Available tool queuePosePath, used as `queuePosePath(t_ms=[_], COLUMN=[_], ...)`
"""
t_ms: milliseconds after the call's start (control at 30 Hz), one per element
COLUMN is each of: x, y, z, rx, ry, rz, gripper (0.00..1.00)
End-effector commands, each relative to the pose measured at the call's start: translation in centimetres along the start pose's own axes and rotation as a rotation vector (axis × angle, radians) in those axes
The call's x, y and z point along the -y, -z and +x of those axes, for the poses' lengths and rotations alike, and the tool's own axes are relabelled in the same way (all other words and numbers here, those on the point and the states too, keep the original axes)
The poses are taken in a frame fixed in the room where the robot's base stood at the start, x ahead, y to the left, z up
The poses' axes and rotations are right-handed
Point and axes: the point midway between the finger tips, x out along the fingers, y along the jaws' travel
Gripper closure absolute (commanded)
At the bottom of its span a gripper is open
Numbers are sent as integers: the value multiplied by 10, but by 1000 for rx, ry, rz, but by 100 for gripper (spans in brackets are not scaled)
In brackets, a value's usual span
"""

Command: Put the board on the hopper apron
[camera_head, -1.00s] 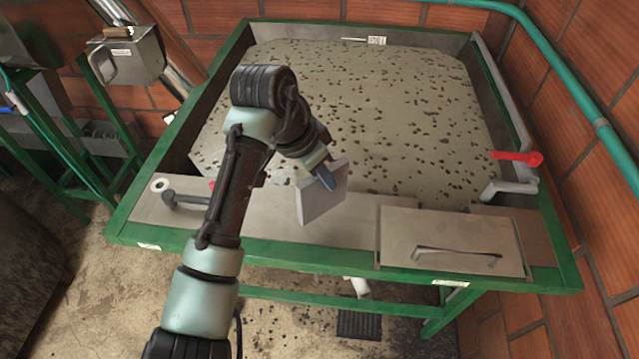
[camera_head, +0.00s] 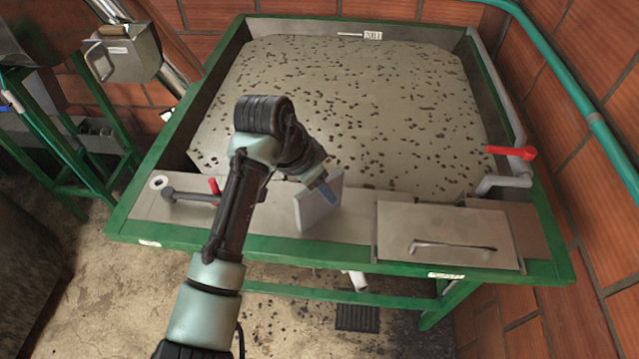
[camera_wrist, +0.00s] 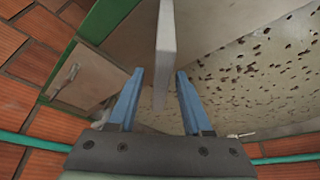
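The board (camera_head: 316,208) is a pale grey flat panel. In the head view it stands upright on its edge, its lower edge seemingly on the hopper apron (camera_head: 258,216), the metal strip along the front of the green-framed hopper. My gripper (camera_head: 323,189) is at the board's upper right part. In the wrist view my gripper (camera_wrist: 160,78) has its two blue fingers apart, one on each side of the board (camera_wrist: 165,40), with a visible gap on both sides. The board's far end runs out of the wrist view.
The hopper basin (camera_head: 350,110) behind the apron holds pale material with dark specks. A handled metal cover (camera_head: 445,232) lies right of the board. A grey lever and red handle (camera_head: 213,186) are at the left, a red valve handle (camera_head: 512,152) at the right.

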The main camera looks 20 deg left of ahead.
Motion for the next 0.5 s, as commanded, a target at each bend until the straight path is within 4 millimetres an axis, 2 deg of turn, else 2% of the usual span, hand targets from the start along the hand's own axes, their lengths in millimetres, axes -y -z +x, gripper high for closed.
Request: queuePosePath(t_ms=[267,367,500], x=[1,1,1], y=[1,1,1], z=[-9,-24,-55], rx=[-2,-4,-4], ry=[1,3,5], rz=[1,2,3], gripper=[50,50,50])
